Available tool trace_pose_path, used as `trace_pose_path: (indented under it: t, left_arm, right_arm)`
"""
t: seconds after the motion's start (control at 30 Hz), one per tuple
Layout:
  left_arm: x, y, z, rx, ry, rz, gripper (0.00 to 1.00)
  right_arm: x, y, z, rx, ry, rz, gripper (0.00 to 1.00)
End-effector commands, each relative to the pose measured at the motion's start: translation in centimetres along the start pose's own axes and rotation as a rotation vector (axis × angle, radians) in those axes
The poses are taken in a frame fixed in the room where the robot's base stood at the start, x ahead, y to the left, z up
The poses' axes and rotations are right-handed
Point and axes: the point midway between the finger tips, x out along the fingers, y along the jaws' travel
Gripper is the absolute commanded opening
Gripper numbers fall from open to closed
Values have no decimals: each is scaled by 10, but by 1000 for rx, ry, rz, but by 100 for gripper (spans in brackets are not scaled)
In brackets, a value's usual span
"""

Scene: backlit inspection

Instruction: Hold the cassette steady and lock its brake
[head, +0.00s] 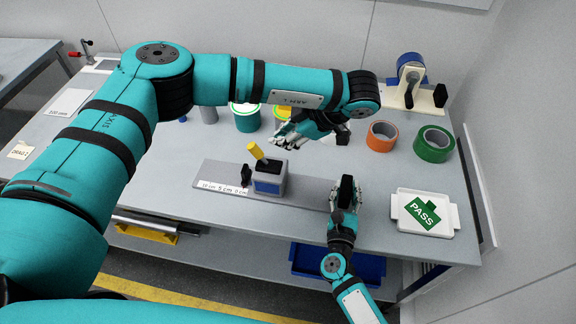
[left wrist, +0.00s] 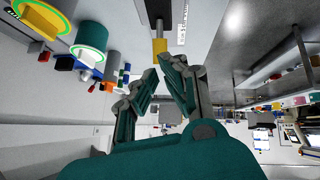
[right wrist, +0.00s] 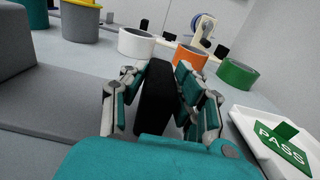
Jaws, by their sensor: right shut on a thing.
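The cassette (head: 268,180) is a grey block with a blue front panel and a yellow lever (head: 255,151) tilting to the left on top. It sits on a flat grey rail (head: 305,196) with a printed scale. My left gripper (head: 281,138) is behind and above the cassette, empty, its fingers apart; the yellow lever shows beyond them in the left wrist view (left wrist: 159,45). My right gripper (right wrist: 155,92) is shut on an upright black block (right wrist: 156,95) at the right end of the rail. In the right wrist view the cassette's grey side is at the left edge.
Green and orange tape rolls (head: 434,144) (head: 382,136) and a tape dispenser (head: 412,85) stand at the back right. A white tray with a green PASS card (head: 400,221) lies to the right. Several cans (head: 247,117) stand behind my left arm. A black piece (head: 246,175) is at the cassette's left.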

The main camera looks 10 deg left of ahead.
Motion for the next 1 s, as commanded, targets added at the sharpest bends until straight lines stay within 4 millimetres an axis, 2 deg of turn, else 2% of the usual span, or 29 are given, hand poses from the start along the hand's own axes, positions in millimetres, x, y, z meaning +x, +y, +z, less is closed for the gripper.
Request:
trace_pose_path:
  t: [0.13,0.27,0.4,0.57,0.77,0.87,1.0]
  left_arm:
    - [3,-12,11,33,-51,-55,0]
    - [7,-41,36,115,-202,-204,0]
    - [4,-78,66,212,-464,-426,0]
    - [1,-100,81,253,-792,-642,0]
    - [14,-100,73,174,-1193,-811,0]
    - [32,-92,58,83,-1375,-845,0]
    - [71,-78,24,-93,-1592,-829,0]
  right_arm:
    - [-2,0,-4,0,7,2,0]
    - [-2,0,-4,0,8,2,0]
    - [-2,0,-4,0,9,2,0]
    - [-2,0,-5,0,9,2,0]
    - [-2,0,-5,0,10,2,0]
    - [-2,0,-5,-1,11,2,0]
    - [-2,0,-6,-1,11,2,0]
